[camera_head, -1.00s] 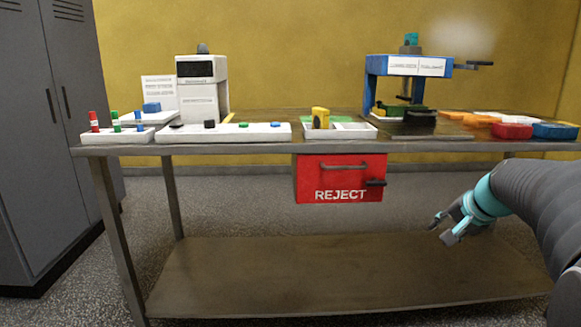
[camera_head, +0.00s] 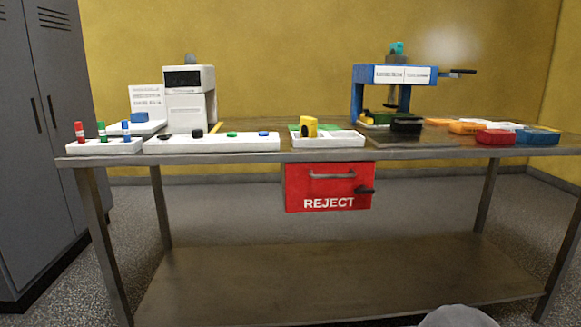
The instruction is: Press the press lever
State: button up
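The blue press (camera_head: 357,94) stands at the back right of the table, with a white label (camera_head: 405,74) across its top and a teal part above. The press lever (camera_head: 457,72) is a dark bar sticking out to the right from the top of the press. Under the press lie a green and yellow item (camera_head: 385,117) and a black block (camera_head: 406,125). My gripper is out of the picture; only a rounded grey part, likely of my arm, shows at the bottom edge.
The metal table (camera_head: 240,157) carries white trays, a white machine (camera_head: 190,95) and a yellow block (camera_head: 308,126). Orange, red and blue bins (camera_head: 495,137) sit right of the press. A red REJECT drawer (camera_head: 328,187) hangs below the front edge. Grey lockers (camera_head: 40,130) stand left.

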aim_at(456, 74)
jog(key=z, duration=1.55)
jog(key=i, duration=1.05)
jog(key=u, duration=1.55)
